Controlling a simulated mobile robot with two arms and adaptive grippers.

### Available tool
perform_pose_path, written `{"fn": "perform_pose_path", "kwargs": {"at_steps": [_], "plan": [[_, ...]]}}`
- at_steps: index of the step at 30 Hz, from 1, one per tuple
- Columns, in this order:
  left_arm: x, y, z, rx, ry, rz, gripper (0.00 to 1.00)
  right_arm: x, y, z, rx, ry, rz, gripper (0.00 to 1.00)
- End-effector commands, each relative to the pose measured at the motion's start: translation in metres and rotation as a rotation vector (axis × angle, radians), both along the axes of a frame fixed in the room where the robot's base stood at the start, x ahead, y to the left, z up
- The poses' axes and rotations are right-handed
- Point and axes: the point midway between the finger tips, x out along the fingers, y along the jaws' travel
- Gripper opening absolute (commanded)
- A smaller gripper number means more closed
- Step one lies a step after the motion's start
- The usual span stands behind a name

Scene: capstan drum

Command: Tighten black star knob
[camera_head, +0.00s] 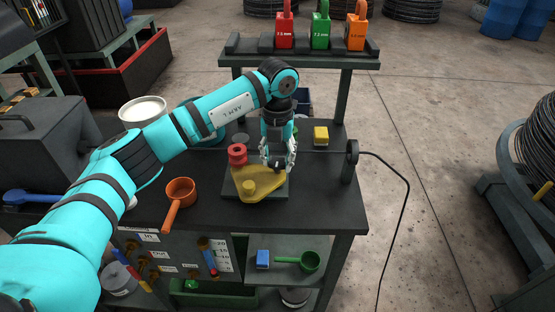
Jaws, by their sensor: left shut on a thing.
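My left gripper (278,163) points down over a yellow plate (262,188) on a dark base on the black bench. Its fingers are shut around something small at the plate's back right. The black star knob is not clearly visible; the fingers hide what they hold. A red spool-shaped piece (237,154) stands at the plate's back left. A short yellow post (249,187) rises near its front. My right gripper is not in view.
An orange ladle (179,193) lies on the bench at left, and a yellow block (321,135) lies at the back. A black upright (350,161) with a trailing cable stands at the right edge. Red, green and orange tagged blocks (320,32) sit on the shelf above.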

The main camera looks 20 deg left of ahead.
Motion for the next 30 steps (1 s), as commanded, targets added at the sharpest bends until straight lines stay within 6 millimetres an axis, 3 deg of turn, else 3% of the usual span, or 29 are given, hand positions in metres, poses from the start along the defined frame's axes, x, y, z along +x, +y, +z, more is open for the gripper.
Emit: {"fn": "perform_pose_path", "kwargs": {"at_steps": [12, 30], "plan": [[0.001, 0.000, -0.002, 0.000, -0.003, -0.371, 0.09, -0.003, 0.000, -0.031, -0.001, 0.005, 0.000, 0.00], [0.001, 0.001, -0.001, 0.001, -0.003, -0.939, 0.09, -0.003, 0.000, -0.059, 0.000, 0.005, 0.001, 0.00]]}}
